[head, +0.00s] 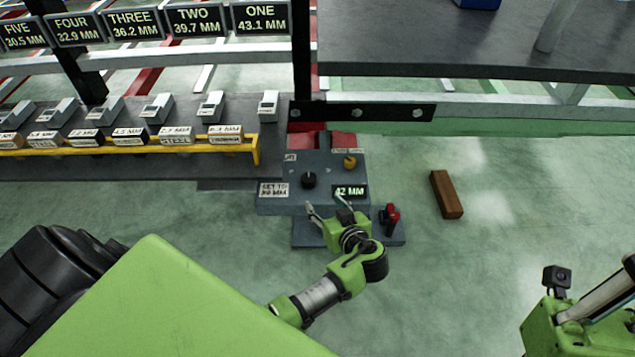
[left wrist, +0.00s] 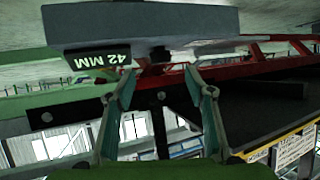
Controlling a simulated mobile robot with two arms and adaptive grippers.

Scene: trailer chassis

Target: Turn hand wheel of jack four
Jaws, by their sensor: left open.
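A grey-blue control box (head: 330,207) stands in the middle of the head view, with a black round knob (head: 308,180), a yellow knob (head: 350,162) and a small display reading 42 MM (head: 349,192). A label (head: 273,189) on its left reads SET TO and a number in MM. I cannot tell which part is the hand wheel of jack four. The sign FOUR (head: 73,30) reads 32.9 MM. My left gripper (head: 327,203) is open and empty at the box's front edge. In the left wrist view, the box (left wrist: 160,24) appears inverted beyond the open fingers (left wrist: 162,76).
A red-handled lever (head: 391,214) stands right of the box. A brown block (head: 446,194) lies on the green floor. A yellow rail (head: 200,147) with several labelled devices runs left. A dark platform (head: 450,45) is at the top right. Part of my right arm shows lower right.

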